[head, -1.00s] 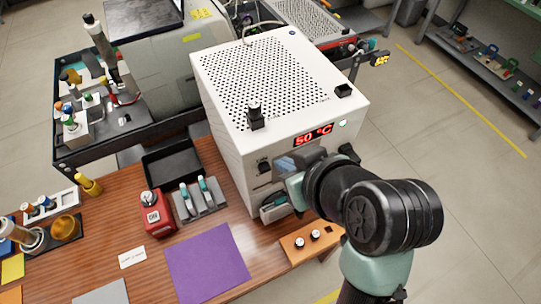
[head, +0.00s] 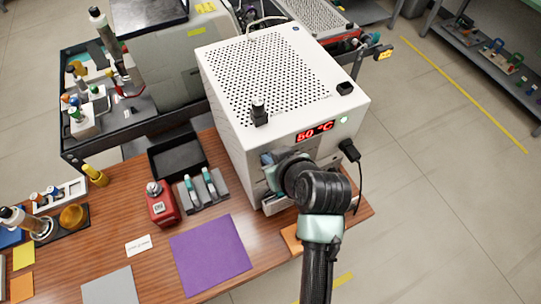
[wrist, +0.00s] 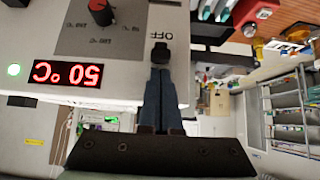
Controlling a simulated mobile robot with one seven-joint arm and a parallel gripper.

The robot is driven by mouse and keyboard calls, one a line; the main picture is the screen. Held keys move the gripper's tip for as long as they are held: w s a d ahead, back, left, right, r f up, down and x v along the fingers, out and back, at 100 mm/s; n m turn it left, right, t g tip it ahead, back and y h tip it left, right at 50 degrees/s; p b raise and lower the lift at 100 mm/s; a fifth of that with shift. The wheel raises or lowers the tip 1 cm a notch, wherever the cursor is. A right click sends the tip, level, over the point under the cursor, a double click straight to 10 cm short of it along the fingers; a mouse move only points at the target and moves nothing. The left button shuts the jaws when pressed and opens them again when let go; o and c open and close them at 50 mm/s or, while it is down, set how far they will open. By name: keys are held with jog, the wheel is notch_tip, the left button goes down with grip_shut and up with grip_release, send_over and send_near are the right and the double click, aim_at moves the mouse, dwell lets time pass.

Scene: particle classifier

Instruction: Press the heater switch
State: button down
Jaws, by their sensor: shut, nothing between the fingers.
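The heater (head: 225,120) is a white box with a perforated top and a red display (head: 315,131) reading 50 °C. A green light (head: 344,120) glows beside the display. In the wrist view, the display (wrist: 67,74) and light (wrist: 14,70) also show, upside down. A small black switch (wrist: 160,52) sits beside an OFF label there. My gripper (wrist: 161,72) is shut and empty, its fingertips right at the switch; I cannot tell whether they touch it. In the head view, my gripper (head: 268,160) is at the heater's front, and my wrist hides much of that face.
A dial (wrist: 100,12) with a red mark is near the switch. A black plug (head: 350,151) with a cable is right of my arm.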

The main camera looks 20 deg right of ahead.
jog(key=shift+f, duration=0.45)
jog(key=shift+f, duration=0.1)
notch_tip(320, 180, down, 3)
jog(key=shift+s+r+b, duration=0.1)
jog(key=shift+r+b, duration=0.1)
jog(key=shift+b, duration=0.7)
